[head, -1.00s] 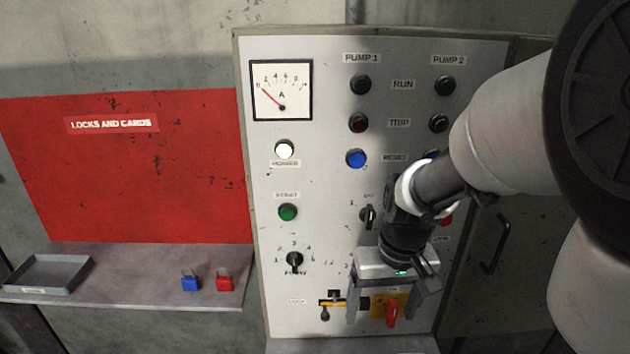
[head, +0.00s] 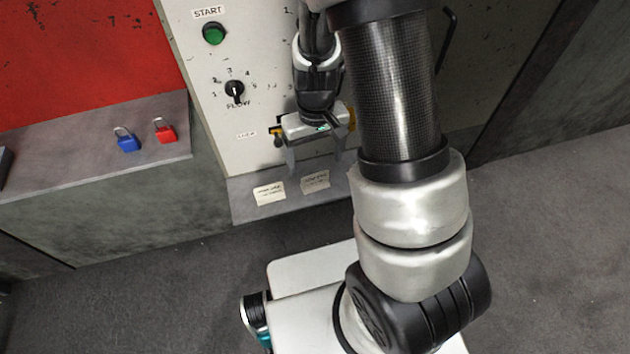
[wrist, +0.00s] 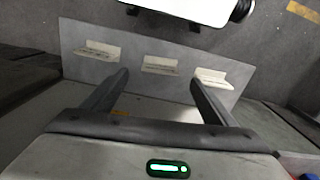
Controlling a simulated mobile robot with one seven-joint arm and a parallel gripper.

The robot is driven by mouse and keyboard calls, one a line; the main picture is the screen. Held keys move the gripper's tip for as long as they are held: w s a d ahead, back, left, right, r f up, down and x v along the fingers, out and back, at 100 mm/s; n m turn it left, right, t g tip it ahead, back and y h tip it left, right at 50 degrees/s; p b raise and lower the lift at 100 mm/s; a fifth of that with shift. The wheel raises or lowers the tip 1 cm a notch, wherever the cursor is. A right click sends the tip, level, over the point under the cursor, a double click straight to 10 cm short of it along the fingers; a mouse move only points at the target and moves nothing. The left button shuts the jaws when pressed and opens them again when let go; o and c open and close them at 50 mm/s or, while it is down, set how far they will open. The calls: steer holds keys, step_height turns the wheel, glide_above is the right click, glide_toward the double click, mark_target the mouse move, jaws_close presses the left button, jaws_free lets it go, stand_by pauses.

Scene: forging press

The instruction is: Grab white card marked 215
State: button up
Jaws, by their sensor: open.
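White cards lie on the grey ledge (head: 240,212) below the control panel. In the head view I see a left card (head: 269,193) and another card (head: 315,181). The wrist view shows three cards: a left card (wrist: 100,52), a middle card (wrist: 160,66) and a right card (wrist: 213,78). Their print is too small to read, so I cannot tell which is 215. My gripper (head: 316,163) is open and empty, above the ledge in front of the panel's lower part. In the wrist view the middle card appears between the fingers of my gripper (wrist: 160,78), apart from them.
The control panel (head: 215,105) rises behind the ledge, with a green start button (head: 214,33) and a rotary knob (head: 234,89). A blue padlock (head: 127,140) and a red padlock (head: 165,131) stand on a shelf (head: 90,165) at left. My arm blocks the ledge's right side.

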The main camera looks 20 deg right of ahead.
mark_target(315, 180)
steer(key=shift+f+b, duration=0.4)
steer(key=shift+f, duration=2.7)
steer(key=c, duration=1.1)
steer(key=shift+r, duration=0.15)
